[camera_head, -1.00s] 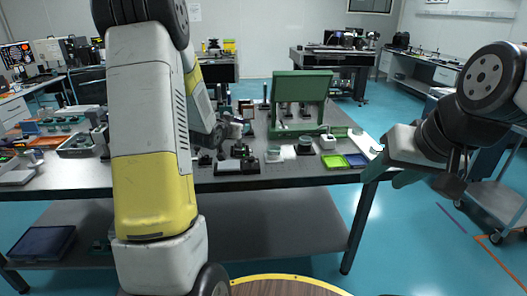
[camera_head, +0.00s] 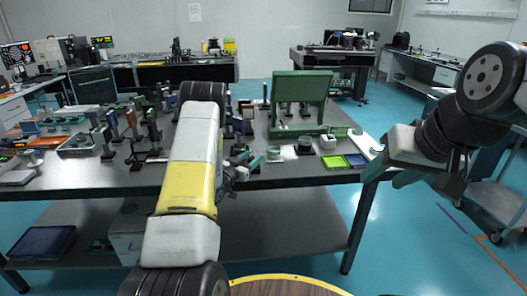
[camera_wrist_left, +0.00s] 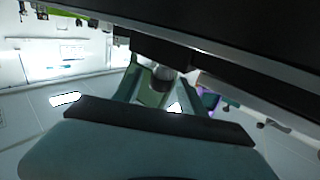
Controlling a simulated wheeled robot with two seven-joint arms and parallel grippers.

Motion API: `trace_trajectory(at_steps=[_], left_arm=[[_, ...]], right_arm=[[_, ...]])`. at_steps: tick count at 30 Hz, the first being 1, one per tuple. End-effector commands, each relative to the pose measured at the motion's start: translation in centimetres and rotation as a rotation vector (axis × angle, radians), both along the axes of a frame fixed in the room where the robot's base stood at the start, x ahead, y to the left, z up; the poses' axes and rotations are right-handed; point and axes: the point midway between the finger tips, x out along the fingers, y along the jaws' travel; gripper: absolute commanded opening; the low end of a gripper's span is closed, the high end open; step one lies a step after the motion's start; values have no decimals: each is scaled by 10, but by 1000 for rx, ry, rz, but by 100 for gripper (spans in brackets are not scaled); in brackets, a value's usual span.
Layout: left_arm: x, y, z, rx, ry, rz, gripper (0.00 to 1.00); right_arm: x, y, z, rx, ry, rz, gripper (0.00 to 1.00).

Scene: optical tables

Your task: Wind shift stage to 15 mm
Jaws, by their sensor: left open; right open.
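My left gripper (camera_head: 234,177) is at the front edge of the middle table, beside small dark devices (camera_head: 240,150). It is open, and I see nothing held in it. I cannot tell for certain which device is the shift stage, and no scale is readable. In the left wrist view, a broad teal finger (camera_wrist_left: 150,150) fills the bottom, and a rounded grey part (camera_wrist_left: 162,76) shows beyond it, too unclear to name. My right gripper (camera_head: 388,174) is open and empty, off the table's right end.
Bare tabletop lies along the front right edge.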

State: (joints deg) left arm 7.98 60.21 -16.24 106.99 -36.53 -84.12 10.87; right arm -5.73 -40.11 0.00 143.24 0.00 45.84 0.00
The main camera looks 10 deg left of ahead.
Motion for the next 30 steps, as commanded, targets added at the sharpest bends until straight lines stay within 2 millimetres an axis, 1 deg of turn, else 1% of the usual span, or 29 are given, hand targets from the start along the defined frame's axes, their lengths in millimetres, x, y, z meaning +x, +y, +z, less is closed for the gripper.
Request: trace_trajectory(at_steps=[1,3,6,10,16,20,21,23,24,30], left_arm=[[7,-3,0,1,-1,-2,49],[16,-6,0,2,-1,-2,49],[23,-9,0,1,1,0,49],[27,-10,0,-1,1,1,49],[27,-10,0,-1,1,1,49],[27,-10,0,-1,1,1,23],[27,-10,0,0,1,1,15],[27,-10,0,0,1,1,3],[27,-10,0,0,1,1,0],[27,-10,1,0,-1,-24,0]], right_arm=[[0,0,0,0,0,0,49],[0,0,0,0,0,0,49],[0,0,0,0,0,0,49],[0,0,0,0,0,0,49],[0,0,0,0,0,0,49],[0,0,0,0,0,0,49],[0,0,0,0,0,0,49],[0,0,0,0,0,0,49],[0,0,0,0,0,0,49],[0,0,0,0,0,0,49]])
